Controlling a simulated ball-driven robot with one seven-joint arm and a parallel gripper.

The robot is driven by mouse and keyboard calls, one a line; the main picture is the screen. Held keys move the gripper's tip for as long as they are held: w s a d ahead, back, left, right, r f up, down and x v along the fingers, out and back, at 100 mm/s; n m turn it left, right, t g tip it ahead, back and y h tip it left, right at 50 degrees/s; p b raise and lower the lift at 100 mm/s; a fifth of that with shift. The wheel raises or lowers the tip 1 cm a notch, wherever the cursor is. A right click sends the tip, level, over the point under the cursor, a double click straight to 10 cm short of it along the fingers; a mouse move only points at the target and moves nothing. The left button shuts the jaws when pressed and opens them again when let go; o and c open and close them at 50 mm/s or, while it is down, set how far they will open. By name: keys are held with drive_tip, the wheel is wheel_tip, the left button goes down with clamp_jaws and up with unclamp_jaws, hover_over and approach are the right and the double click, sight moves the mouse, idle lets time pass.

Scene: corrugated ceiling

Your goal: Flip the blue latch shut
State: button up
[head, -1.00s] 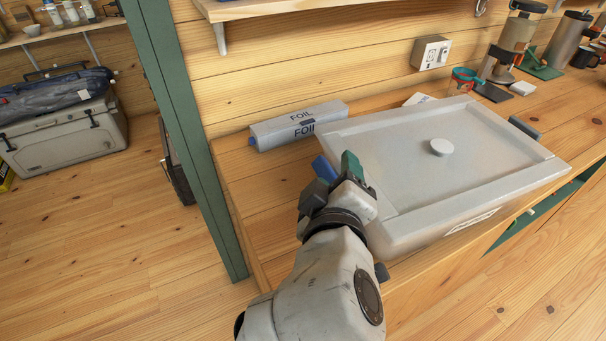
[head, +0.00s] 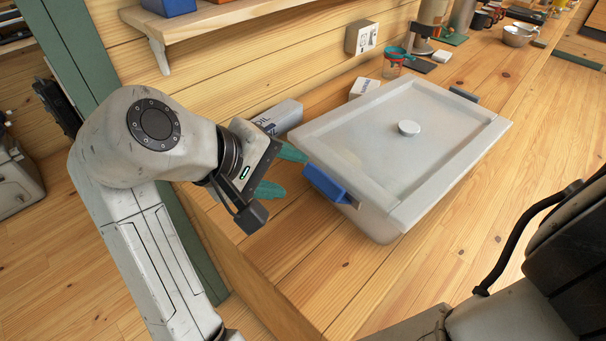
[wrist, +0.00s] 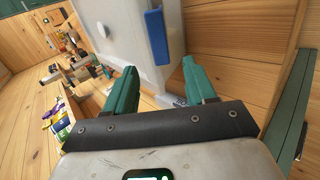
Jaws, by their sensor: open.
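A pale grey bin (head: 375,217) with a flat lid (head: 440,115) and round knob stands on the wooden counter. The blue latch (head: 325,184) is at the bin's left end, by the lid rim, and appears to stick outward there. It also shows in the wrist view (wrist: 157,37), beyond the fingers at the top; its exact angle is hard to tell. My gripper (head: 284,172) is open, with two teal fingers, and is empty. It is just left of the latch, pointing at the bin's end. The fingers (wrist: 160,70) look apart from the latch.
A foil box (head: 282,116) lies behind my gripper, near the wall. A small white box (head: 364,88) and a red-and-teal cup item (head: 393,62) stand behind the bin. A shelf (head: 225,20) overhangs above. The counter is bare in front of the gripper.

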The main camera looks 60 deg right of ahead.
sight(318, 178)
drive_tip(key=x, duration=0.9)
drive_tip(key=shift+d, duration=0.1)
drive_tip(key=shift+r, duration=0.1)
clamp_jaws()
